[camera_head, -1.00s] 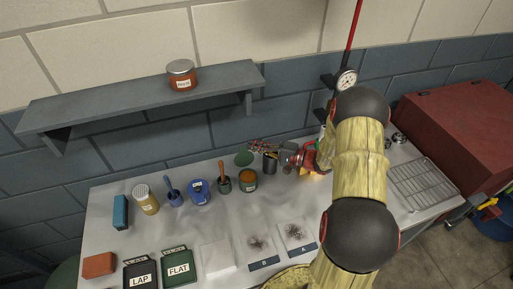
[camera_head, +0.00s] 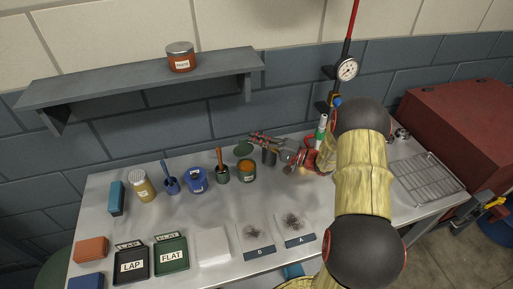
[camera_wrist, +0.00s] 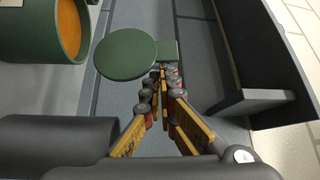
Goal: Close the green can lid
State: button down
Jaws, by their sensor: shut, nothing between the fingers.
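The green can (camera_head: 247,175) with orange contents stands on the bench, its mouth uncovered. Its round green lid (camera_head: 243,148) stands open behind it. In the wrist view the can (camera_wrist: 38,48) is at the upper left, and the lid (camera_wrist: 124,55) is a flat disc with a tab on its right side. My gripper (camera_head: 254,136) reaches in from the right, just behind and right of the lid. In the wrist view my gripper (camera_wrist: 162,72) is shut and empty, its tips beside the lid's tab. I cannot tell whether they touch.
A dark cup (camera_head: 269,158) stands right of the can, under my fingers. A green pot (camera_head: 222,175) with an orange-handled tool and a blue container (camera_head: 196,181) stand left. A shelf (camera_head: 140,83) with a jar is on the wall. A red-and-green tool is partly behind my arm.

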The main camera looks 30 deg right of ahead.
aim_at(246, 144)
jog(key=s+b, duration=0.2)
jog(key=s+f+b, duration=0.1)
jog(key=b, duration=0.1)
jog(key=shift+s+a+f, duration=0.1)
jog(key=shift+s+a, duration=0.25)
jog(key=shift+s, duration=0.05)
jog(key=s+f+b, duration=0.1)
jog(key=b, duration=0.1)
jog(key=s+f+b, duration=0.1)
jog(key=f+b, duration=0.1)
jog(key=s+f+b, duration=0.1)
jog(key=b, duration=0.1)
jog(key=shift+s+a+f, duration=0.25)
jog(key=shift+s+a, duration=0.15)
jog(key=shift+s+f+n+y+b, duration=0.15)
jog(key=shift+f+n+y+b, duration=0.25)
jog(key=shift+b, duration=0.65)
jog(key=shift+r, duration=0.1)
